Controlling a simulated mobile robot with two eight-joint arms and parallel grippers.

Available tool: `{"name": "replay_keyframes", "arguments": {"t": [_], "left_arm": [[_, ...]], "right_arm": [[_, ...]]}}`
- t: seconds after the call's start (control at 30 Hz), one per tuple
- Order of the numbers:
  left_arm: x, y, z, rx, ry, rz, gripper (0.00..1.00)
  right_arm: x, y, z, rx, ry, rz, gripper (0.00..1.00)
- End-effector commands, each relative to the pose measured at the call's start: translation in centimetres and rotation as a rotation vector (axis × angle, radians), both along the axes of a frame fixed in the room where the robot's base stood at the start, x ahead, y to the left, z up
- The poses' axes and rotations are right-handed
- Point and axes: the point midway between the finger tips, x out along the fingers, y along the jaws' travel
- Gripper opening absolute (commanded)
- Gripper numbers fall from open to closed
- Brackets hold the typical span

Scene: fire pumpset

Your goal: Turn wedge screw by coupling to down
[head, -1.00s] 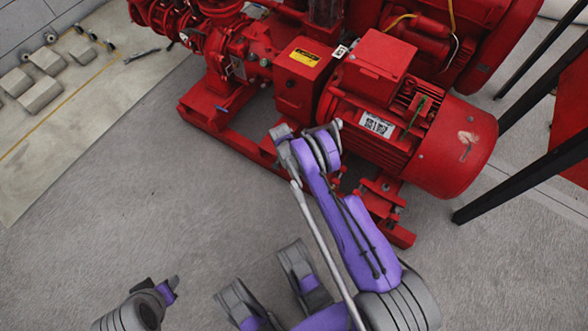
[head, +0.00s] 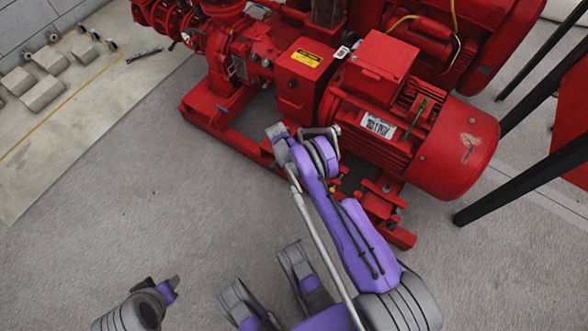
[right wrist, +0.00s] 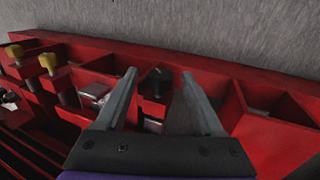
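In the right wrist view, a screw with a dark top (right wrist: 156,82) stands in the red base frame (right wrist: 225,68), and I take it for the wedge screw. My right gripper (right wrist: 160,73) is open, its two grey fingers on either side of this screw with gaps to both sides. No grip on it shows. In the head view, my purple right arm reaches to the front edge of the red pump base (head: 222,118); its fingertips and the screw are hidden there. Part of my left arm shows at the bottom left, too little to tell its finger opening.
Two yellow-topped screws (right wrist: 47,63) stand left in the wrist view. The red motor (head: 430,140) and coupling guard box (head: 300,80) rise above the base. Dark posts (head: 520,180) stand at the right. The grey floor (head: 120,200) at the left is clear.

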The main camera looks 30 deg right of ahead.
Motion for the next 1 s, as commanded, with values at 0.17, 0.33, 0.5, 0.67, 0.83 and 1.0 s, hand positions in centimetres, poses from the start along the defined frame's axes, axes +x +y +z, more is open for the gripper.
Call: {"name": "replay_keyframes", "arguments": {"t": [0.17, 0.33, 0.5, 0.67, 0.83, 1.0], "left_arm": [[0.0, 0.0, 0.0, 0.000, 0.000, 0.000, 0.45], [-0.1, 0.0, 0.2, 0.000, 0.001, 0.000, 0.45], [-0.2, 0.0, 0.9, 0.000, 0.001, 0.000, 0.45], [-0.3, 0.0, 1.4, 0.000, 0.001, 0.000, 0.45], [-0.3, 0.0, 1.7, 0.000, 0.001, 0.000, 0.45], [-0.4, 0.0, 1.8, 0.000, 0.001, 0.000, 0.45]], "right_arm": [[0.0, 0.0, 0.0, 0.000, 0.000, 0.000, 0.69], [0.4, 0.2, 1.4, 0.000, 0.000, 0.000, 0.69], [1.4, 0.6, 4.6, 0.000, 0.000, 0.001, 0.69], [2.4, 1.0, 7.6, 0.000, 0.000, 0.001, 0.69], [3.0, 1.3, 9.6, 0.000, 0.000, 0.000, 0.69], [3.3, 1.4, 10.2, 0.000, 0.000, 0.000, 0.69]]}}
